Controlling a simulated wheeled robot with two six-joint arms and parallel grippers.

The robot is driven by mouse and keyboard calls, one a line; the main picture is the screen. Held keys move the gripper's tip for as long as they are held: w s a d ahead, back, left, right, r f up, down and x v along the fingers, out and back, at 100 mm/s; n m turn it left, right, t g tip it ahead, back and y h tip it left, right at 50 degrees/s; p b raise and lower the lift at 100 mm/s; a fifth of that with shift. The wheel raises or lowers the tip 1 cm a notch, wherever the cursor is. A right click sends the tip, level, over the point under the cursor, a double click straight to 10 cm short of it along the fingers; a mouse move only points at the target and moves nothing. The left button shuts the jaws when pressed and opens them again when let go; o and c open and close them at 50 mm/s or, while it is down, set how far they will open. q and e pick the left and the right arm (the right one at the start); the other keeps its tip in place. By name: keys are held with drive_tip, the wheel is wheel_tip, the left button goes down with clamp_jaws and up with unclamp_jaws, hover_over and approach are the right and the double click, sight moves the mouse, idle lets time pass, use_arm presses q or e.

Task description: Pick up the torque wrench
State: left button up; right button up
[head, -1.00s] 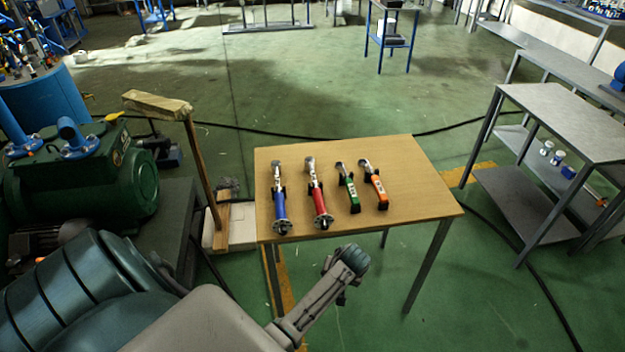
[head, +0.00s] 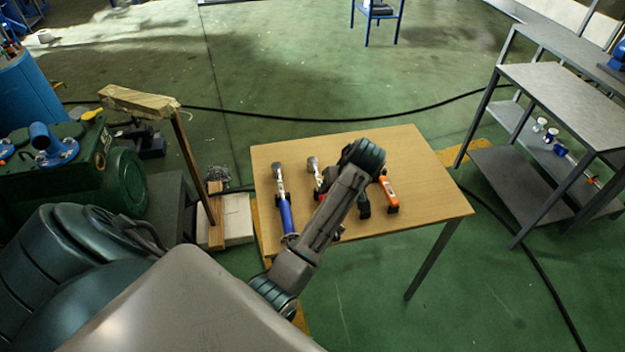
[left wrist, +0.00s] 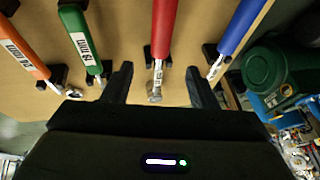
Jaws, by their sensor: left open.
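Several wrenches lie side by side on black rests on the wooden table: one with a blue handle (head: 286,216), one red (left wrist: 164,25), one green (left wrist: 76,28) and one orange (left wrist: 20,45). In the head view, my left arm covers most of the red and green ones. My left gripper (left wrist: 160,85) is open in the left wrist view. Its fingers point at the table, with the red wrench's metal head end in the gap between them in the picture. I see no contact. The head view hides the fingers behind my wrist. My right gripper is out of view.
The table (head: 425,175) is bare on its right side. A wooden post with a block on top (head: 140,101) stands left of it, near a green machine (head: 115,180). A grey shelf unit (head: 560,100) stands to the right. A black cable crosses the floor.

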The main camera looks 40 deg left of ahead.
use_arm(q)
drive_tip(key=p+x, duration=0.1)
drive_tip(key=x, duration=0.4)
drive_tip(key=p+x, duration=0.1)
drive_tip(key=x, duration=0.3)
drive_tip(key=shift+a+f+p, duration=0.1)
drive_tip(key=shift+p, duration=0.3)
drive_tip(key=shift+a+f, duration=0.2)
drive_tip(key=shift+f, duration=0.35)
clamp_jaws()
drive_tip(key=shift+w+r, duration=0.1)
drive_tip(key=shift+w, duration=0.05)
